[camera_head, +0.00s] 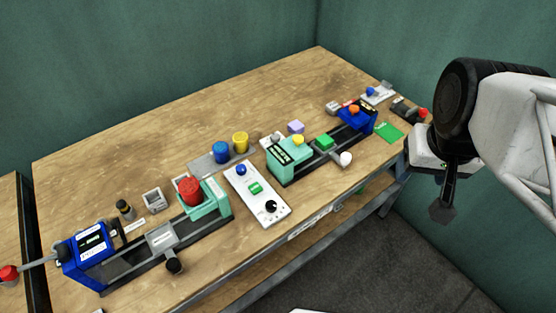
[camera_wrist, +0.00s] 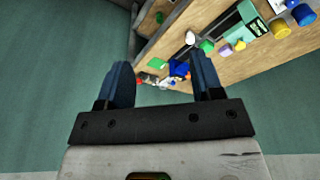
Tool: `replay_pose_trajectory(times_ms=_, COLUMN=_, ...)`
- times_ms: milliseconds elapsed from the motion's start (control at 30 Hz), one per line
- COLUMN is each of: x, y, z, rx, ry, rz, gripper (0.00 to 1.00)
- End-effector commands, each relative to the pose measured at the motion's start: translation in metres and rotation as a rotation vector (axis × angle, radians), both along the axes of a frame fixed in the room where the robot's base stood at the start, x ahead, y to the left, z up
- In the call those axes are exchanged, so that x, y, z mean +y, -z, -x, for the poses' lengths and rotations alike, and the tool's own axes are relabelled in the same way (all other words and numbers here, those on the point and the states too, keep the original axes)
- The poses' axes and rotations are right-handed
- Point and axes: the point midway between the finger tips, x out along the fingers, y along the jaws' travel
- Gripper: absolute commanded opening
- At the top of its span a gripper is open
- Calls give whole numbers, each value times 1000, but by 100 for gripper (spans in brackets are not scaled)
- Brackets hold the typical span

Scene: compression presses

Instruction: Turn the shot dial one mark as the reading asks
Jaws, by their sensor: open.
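A white control panel (camera_head: 241,183) lies at the front middle of the table. It carries a black dial (camera_head: 271,206) at its near end, a small green display (camera_head: 255,188) in the middle and a blue knob (camera_head: 241,169) at its far end. The dial's mark and the display's reading are too small to read. My gripper (camera_head: 442,212) hangs off the table's right side in the head view, well apart from the panel. In the wrist view my gripper (camera_wrist: 163,66) has its two dark fingers spread, with nothing between them.
A press with a blue head (camera_head: 88,245) and a red knob (camera_head: 189,191) stands left of the panel. Another press (camera_head: 289,153) stands to its right, with a white ball handle (camera_head: 345,159). Blue (camera_head: 221,152) and yellow (camera_head: 240,142) cylinders stand behind. The table's back is clear.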

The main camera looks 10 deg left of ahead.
Motion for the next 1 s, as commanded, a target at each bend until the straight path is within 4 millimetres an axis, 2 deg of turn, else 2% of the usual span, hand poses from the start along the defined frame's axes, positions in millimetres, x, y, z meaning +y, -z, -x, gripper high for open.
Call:
replay_pose_trajectory(times_ms=167, x=9, y=7, z=-10, rx=12, ry=-4, rz=-6, gripper=60)
replay_pose_trajectory(times_ms=367, x=32, y=25, z=-32, rx=40, ry=-10, rz=-18, gripper=60)
replay_pose_trajectory(times_ms=700, x=93, y=70, z=-70, rx=96, ry=-18, rz=-35, gripper=60)
replay_pose_trajectory(times_ms=1000, x=154, y=118, z=-90, rx=146, ry=-23, rz=-37, gripper=60)
